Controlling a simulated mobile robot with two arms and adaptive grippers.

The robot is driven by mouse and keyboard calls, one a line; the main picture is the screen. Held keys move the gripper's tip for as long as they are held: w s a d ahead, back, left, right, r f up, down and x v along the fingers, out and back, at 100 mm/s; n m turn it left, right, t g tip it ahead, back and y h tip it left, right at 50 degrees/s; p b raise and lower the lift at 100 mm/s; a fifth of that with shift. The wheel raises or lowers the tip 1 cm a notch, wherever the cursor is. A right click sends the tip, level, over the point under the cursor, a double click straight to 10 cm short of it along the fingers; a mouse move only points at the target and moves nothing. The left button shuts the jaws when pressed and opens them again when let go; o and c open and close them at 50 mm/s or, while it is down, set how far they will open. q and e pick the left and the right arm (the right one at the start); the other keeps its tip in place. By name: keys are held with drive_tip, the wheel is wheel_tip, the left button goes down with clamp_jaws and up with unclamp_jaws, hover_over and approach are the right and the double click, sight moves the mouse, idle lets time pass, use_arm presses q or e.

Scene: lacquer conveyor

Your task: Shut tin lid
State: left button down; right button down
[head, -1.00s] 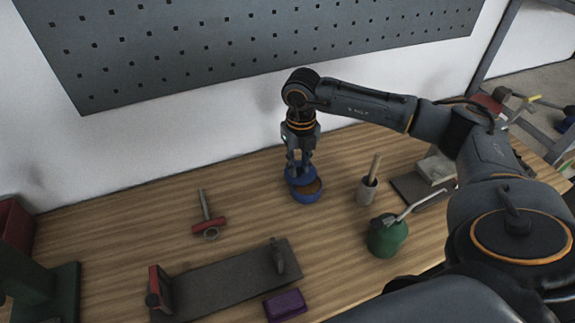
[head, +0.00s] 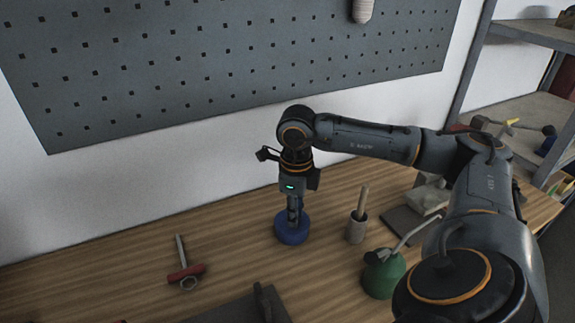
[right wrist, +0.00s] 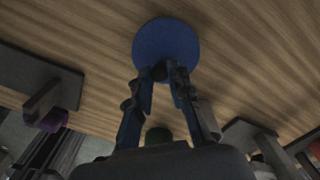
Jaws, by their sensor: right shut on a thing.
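The blue tin (head: 291,239) stands upright on the wooden bench near the wall. Its blue lid (head: 280,223) sits over the tin's mouth and looks level with it; the tin's inside is hidden. Whether the lid is fully pressed down I cannot tell. My right gripper (head: 294,214) points straight down from above, its fingers shut on the lid's small knob. In the right wrist view the lid (right wrist: 166,42) shows as a round blue disc with the fingertips (right wrist: 160,73) closed at its edge nearest the camera. My left gripper is not in view.
Right of the tin stand a cup with a wooden handle (head: 356,230) and a green oil can (head: 383,275) with a long spout. A red-handled tool (head: 186,274) lies to the left, a dark plate (head: 235,312) in front. A pegboard (head: 230,60) hangs behind.

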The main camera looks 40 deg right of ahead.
idle(0.4)
drive_tip(key=c, duration=1.2)
unclamp_jaws()
drive_tip(key=shift+s+d, duration=0.1)
drive_tip(key=shift+s, duration=0.05)
drive_tip(key=shift+r, duration=0.55)
wheel_tip(320, 180, up, 11)
